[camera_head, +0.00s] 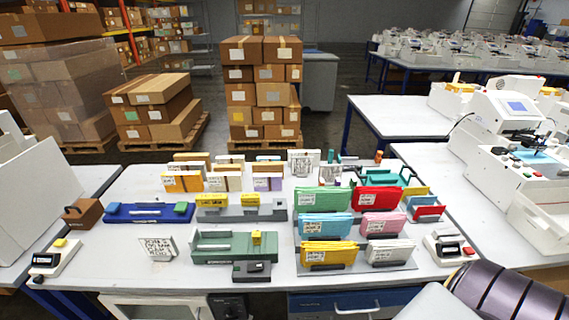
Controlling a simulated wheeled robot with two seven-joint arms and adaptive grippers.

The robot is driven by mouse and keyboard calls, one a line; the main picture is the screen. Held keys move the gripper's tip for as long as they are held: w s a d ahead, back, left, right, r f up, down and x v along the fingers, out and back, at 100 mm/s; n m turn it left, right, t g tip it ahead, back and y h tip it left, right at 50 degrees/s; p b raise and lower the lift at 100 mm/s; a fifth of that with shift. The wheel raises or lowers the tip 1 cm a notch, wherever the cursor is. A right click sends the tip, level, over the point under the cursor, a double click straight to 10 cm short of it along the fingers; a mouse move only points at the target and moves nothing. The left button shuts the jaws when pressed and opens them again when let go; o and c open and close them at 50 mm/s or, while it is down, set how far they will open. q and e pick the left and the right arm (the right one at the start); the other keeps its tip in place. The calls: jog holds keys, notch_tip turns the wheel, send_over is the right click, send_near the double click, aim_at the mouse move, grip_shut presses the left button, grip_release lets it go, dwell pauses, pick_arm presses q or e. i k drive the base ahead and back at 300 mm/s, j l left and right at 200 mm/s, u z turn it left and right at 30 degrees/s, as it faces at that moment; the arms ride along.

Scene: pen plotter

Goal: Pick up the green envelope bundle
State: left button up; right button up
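The green envelope bundle (322,200) stands upright in the back-left slot of a grey rack on the right half of the table. It has a white label at its left end. The red bundle (377,199) is to its right, and the light blue bundle (325,226) is in front of it. The pink bundle (381,225), yellow bundle (329,254) and white bundle (390,251) fill the other slots. No gripper touches the green bundle. Neither my left nor my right gripper shows in the head view.
The white table (110,250) also holds a green fixture (225,248), a blue tray (148,213), a grey holder (240,212) and a printed card stand (158,248). More bundles and a teal fixture stand behind the rack. White machines (510,150) are at the right. The table's front left is mostly clear.

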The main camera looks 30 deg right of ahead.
aim_at(333, 198)
jog(key=z, duration=1.4)
